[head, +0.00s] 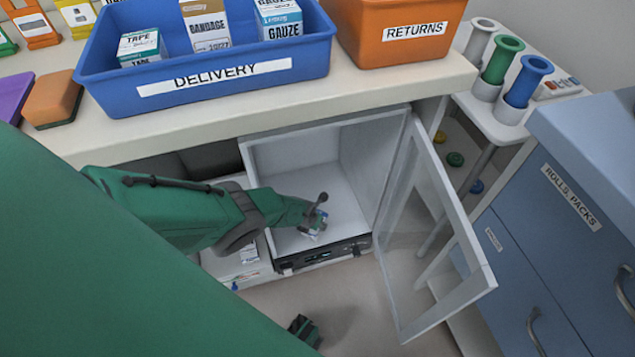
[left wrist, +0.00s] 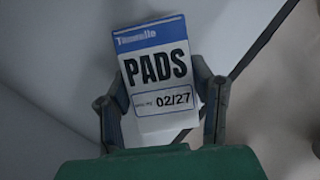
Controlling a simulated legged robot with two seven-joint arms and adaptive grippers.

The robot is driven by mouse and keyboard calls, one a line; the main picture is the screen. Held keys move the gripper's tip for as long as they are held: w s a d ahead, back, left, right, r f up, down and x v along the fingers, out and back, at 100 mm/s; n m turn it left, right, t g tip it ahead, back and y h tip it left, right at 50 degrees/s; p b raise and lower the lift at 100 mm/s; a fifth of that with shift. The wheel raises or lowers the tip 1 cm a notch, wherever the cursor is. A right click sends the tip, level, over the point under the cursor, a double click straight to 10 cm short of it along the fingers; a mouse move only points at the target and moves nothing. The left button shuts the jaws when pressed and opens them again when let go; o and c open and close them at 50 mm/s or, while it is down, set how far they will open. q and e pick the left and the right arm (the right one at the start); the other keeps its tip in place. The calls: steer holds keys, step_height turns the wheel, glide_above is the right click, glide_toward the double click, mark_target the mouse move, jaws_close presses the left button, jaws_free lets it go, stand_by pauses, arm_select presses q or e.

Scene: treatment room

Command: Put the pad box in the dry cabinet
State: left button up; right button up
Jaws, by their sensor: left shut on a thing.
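The dry cabinet (head: 365,165) is a white box under the counter with a dark control panel at its lower front. Its glazed door (head: 440,230) stands open to the right. My left gripper (head: 316,222) is at the cabinet's opening, over its inner floor, and is shut on the pad box. The pad box (left wrist: 157,72) is white and blue, marked PADS and 02/27, and sits between both fingers in the left wrist view. In the head view the gripper mostly hides it. I cannot tell whether it touches the cabinet floor.
On the counter stand a blue DELIVERY bin (head: 110,85) with several boxes and an orange RETURNS bin (head: 400,45). A blue drawer unit (head: 560,230) stands at the right. A white trolley (head: 480,110) with colored rolls is behind the open door.

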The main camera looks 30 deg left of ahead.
arm_select(q)
steer(key=shift+w+f, duration=0.1)
steer(key=shift+f, duration=0.3)
steer(key=shift+c, duration=0.6)
steer(key=shift+r, duration=0.25)
steer(key=shift+c, duration=0.6)
steer(key=shift+d+f, duration=0.1)
steer(key=o, duration=1.4)
steer(key=shift+f, duration=0.1)
arm_select(e)
steer(key=shift+w+f, duration=0.2)
steer(key=shift+f, duration=0.1)
